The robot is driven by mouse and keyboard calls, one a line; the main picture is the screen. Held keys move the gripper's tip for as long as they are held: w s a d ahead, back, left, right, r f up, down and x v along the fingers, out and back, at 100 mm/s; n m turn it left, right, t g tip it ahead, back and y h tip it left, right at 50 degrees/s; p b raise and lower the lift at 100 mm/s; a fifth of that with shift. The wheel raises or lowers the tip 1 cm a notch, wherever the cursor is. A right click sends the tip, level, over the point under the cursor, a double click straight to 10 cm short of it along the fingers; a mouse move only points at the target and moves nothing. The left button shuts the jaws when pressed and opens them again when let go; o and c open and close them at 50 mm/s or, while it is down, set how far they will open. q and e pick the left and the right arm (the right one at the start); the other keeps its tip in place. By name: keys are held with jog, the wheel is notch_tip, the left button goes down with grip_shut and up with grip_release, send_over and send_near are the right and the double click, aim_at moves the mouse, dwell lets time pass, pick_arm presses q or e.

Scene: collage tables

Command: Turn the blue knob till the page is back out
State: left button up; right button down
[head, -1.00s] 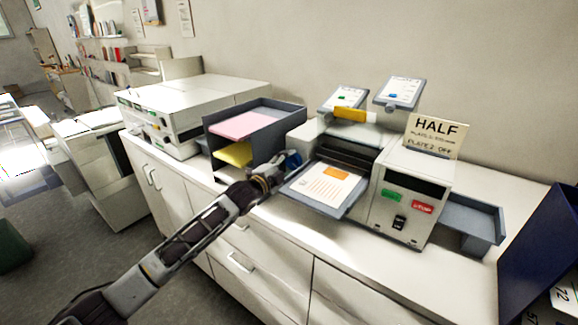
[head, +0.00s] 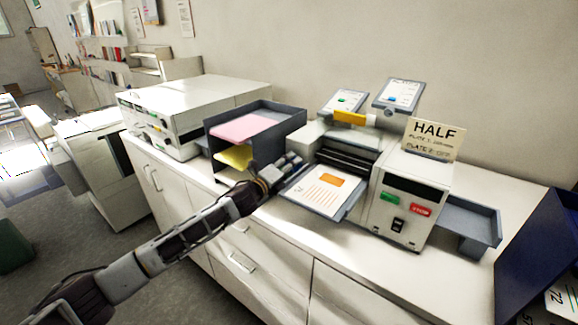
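The page (head: 318,190) is white with lines of print and an orange patch. It lies on the grey feed tray (head: 352,204) at the front of the pale machine (head: 412,178), below its dark slot. My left gripper (head: 288,164) is at the left side of the machine, beside the tray's back left corner. The blue knob is not visible now; the gripper seems to cover its place. I cannot tell whether the fingers are open or touching it. My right gripper is not in view.
The machine has a green button, a red button and a black switch. A HALF sign (head: 435,137) stands on it. A grey tray (head: 470,222) is at its right.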

pick_arm(q)
jog(key=shift+f, duration=0.1)
dwell(0.4)
jog(key=o, duration=1)
jog(key=shift+v, duration=6)
